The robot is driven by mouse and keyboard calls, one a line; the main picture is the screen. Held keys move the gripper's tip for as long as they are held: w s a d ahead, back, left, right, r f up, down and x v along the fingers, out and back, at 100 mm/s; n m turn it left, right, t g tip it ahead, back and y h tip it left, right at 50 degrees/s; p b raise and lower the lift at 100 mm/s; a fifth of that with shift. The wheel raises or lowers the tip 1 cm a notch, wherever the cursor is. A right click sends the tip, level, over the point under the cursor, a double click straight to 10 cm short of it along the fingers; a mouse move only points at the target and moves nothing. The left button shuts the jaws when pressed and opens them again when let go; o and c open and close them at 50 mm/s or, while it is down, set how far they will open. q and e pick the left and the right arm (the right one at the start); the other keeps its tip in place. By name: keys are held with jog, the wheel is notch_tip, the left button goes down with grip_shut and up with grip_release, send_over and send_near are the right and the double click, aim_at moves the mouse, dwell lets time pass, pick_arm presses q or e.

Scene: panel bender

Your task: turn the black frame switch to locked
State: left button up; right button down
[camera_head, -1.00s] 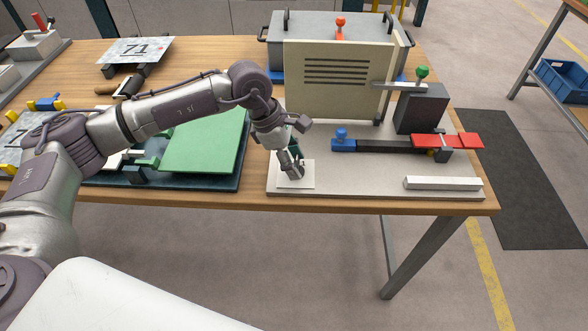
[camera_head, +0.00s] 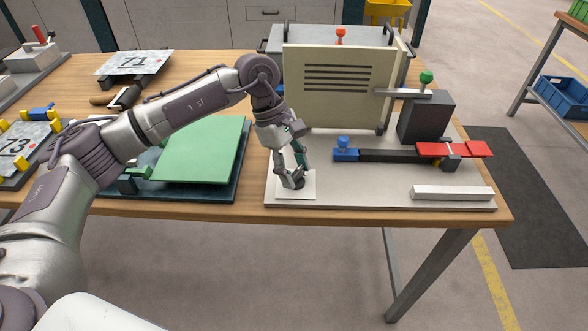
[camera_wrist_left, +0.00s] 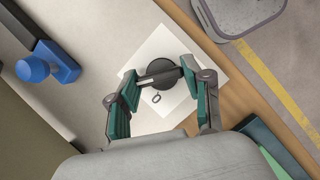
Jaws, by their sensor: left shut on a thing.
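The black frame switch is a round black knob (camera_wrist_left: 159,74) on a white square plate (camera_wrist_left: 150,44), seen in the left wrist view. A small ring-shaped mark shows on the plate beside it. My left gripper (camera_wrist_left: 157,82) has its green-padded fingers on either side of the knob and is shut on it. In the head view my left gripper (camera_head: 291,182) points down at the white plate (camera_head: 309,190) at the front left corner of the grey base, and its fingers largely hide the knob. My right gripper is in neither view.
On the grey base (camera_head: 390,196) stand a beige louvred panel (camera_head: 338,88), a dark block (camera_head: 425,117), a black bar with a blue knob (camera_head: 343,142) and red end, and a white bar (camera_head: 452,193). A green panel (camera_head: 203,150) lies to the left.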

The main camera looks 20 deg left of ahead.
pick_arm(q)
jog(key=o, duration=1.2)
jog(key=shift+c, duration=0.2)
jog(key=shift+r, duration=0.15)
jog(key=v, duration=1.2)
